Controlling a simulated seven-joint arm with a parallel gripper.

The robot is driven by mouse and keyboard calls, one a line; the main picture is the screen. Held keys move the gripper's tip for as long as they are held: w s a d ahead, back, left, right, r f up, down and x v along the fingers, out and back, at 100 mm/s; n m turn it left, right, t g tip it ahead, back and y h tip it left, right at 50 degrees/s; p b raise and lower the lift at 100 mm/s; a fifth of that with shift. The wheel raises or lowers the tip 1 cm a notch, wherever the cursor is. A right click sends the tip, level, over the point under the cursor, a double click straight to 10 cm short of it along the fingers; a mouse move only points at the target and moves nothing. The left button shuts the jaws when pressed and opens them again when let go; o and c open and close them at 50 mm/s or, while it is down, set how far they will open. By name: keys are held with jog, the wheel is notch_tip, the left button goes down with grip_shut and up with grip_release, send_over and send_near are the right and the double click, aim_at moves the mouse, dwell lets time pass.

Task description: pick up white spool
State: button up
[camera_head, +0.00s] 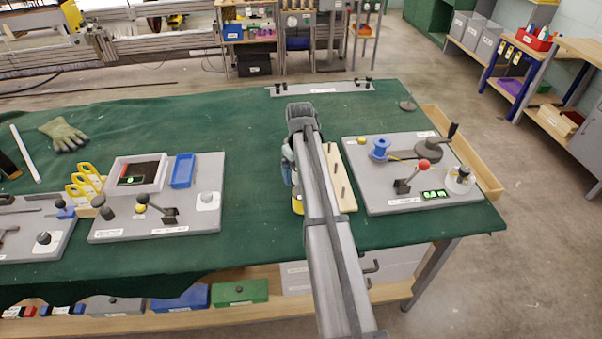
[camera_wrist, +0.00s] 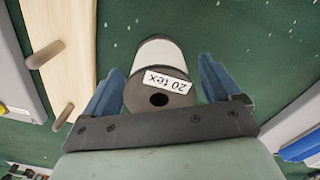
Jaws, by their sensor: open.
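The white spool (camera_wrist: 158,53) shows in the wrist view, with a white body and a dark end flange labelled "20 tex" with a hole in it. My gripper (camera_wrist: 160,66) is open, with one blue finger on each side of the spool. Small gaps seem to show between the fingers and the spool; I cannot tell whether either touches it. In the head view my gripper (camera_head: 290,175) is partly hidden by my arm, left of a wooden peg board (camera_head: 341,180). I cannot make out the white spool there.
The peg board also shows in the wrist view (camera_wrist: 62,50), close left of the spool. A grey panel (camera_head: 380,197) with a blue spool (camera_head: 380,148) and red-knobbed lever (camera_head: 423,165) stands right. Another grey panel (camera_head: 125,232) is left.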

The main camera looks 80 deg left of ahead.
jog(key=c, duration=1.1)
jog(key=shift+r, duration=0.6)
notch_tip(320, 180, up, 8)
jog(key=r, duration=0.1)
jog(key=shift+m, duration=0.3)
jog(key=w+d, duration=0.6)
jog(key=w, duration=0.1)
jog(key=w+d, duration=0.3)
jog(key=w, duration=0.1)
jog(key=shift+d+r, duration=0.25)
jog(key=shift+r, duration=0.1)
jog(key=shift+a, duration=0.15)
